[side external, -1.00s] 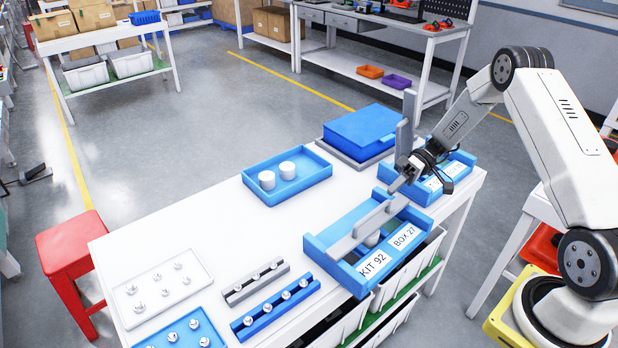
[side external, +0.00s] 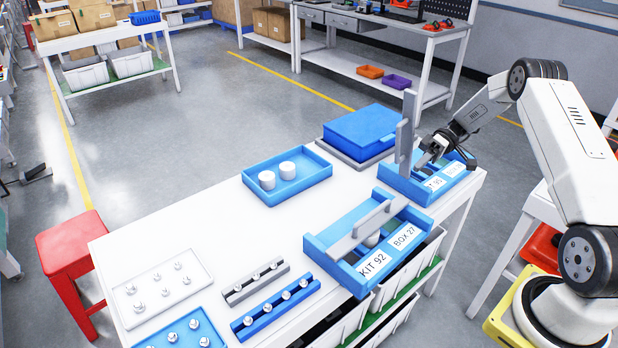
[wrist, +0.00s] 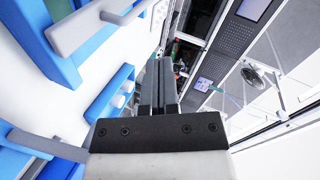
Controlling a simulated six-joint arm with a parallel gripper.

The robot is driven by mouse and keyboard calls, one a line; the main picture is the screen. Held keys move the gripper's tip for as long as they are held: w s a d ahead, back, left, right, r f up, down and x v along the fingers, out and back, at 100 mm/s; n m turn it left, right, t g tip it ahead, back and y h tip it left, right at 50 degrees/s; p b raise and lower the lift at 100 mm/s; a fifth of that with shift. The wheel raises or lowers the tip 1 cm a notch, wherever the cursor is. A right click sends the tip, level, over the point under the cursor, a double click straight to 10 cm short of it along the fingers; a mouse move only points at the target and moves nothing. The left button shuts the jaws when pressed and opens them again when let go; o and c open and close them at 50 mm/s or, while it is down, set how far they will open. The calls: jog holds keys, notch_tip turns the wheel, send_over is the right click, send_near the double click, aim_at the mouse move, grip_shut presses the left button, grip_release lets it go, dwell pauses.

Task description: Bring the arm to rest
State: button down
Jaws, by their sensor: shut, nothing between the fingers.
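My gripper (side external: 428,160) is shut and empty, raised over the far blue box (side external: 412,190) at the right end of the white table, apart from the near box. In the wrist view its closed fingers (wrist: 160,88) point out past the table. The near blue box, labelled KIT 92 and BOX 27 (side external: 336,231), stands at the table's front edge with a grey handle bar (side external: 365,228) across it. A grey upright piece (side external: 405,135) stands at the far box.
The white table (side external: 215,222) also holds a blue tray (side external: 258,184) with two white cylinders, a blue lidded case (side external: 361,130), and racks (side external: 277,307) of small metal parts. A red stool (side external: 70,250) stands at the left. The air above the table's middle is clear.

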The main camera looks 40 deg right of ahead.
jog(key=s+a+r+m+h, duration=0.1)
jog(key=s+a+h, duration=0.3)
jog(key=a, duration=0.3)
jog(key=s+a+r+m+t+h, duration=0.1)
jog(key=s+a+r+h, duration=0.1)
jog(key=s+a+h, duration=0.2)
jog(key=s+a+r+m+t+h, duration=0.1)
jog(key=s+a+h, duration=0.3)
jog(key=a, duration=0.7)
jog(key=shift+s+r+h, duration=0.2)
jog(key=shift+r+h, duration=0.45)
jog(key=shift+h, duration=0.35)
